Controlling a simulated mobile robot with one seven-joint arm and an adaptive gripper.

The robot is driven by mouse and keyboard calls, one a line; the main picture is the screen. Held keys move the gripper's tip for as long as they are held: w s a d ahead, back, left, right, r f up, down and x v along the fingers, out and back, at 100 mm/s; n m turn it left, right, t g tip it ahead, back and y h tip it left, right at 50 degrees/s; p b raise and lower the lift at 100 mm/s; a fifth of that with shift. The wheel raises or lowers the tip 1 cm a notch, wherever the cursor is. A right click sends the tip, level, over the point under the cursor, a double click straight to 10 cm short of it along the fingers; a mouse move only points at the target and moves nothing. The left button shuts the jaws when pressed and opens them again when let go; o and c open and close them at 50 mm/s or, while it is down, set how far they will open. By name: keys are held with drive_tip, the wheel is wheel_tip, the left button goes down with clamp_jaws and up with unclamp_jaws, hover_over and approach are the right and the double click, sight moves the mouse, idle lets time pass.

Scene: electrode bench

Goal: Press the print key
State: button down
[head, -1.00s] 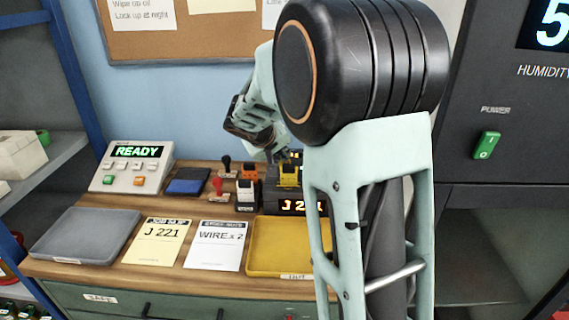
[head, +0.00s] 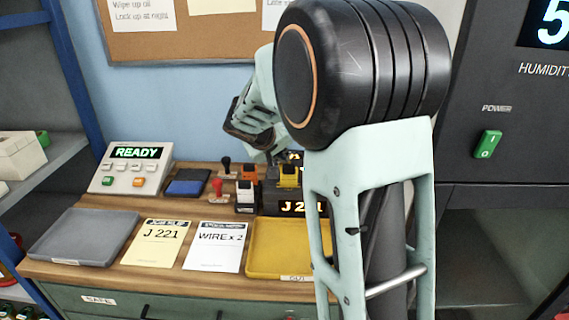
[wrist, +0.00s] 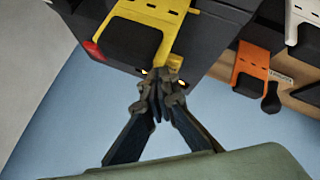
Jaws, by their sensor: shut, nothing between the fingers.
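My gripper (wrist: 160,92) is shut and empty in the wrist view. Its fingertips are close to a yellow piece with a black block (wrist: 125,38) on a dark machine (wrist: 205,25); I cannot tell if they touch. In the head view the yellow piece (head: 289,176) stands at the machine, which has a lit "J 221" display (head: 300,208). My arm hides part of the machine, and the fingertips are hard to make out there. A grey panel (head: 118,180) at the left shows "READY" and has several small keys, among them green and orange ones. No key labelled print is readable.
Orange (head: 248,172) and white (head: 246,192) block-like pieces stand left of the yellow one.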

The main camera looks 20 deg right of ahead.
drive_tip(key=shift+r+p, duration=0.3)
drive_tip(key=shift+r, duration=0.45)
drive_tip(key=shift+r, duration=0.1)
drive_tip(key=shift+r+p, duration=1.6)
drive_tip(key=shift+r, duration=0.85)
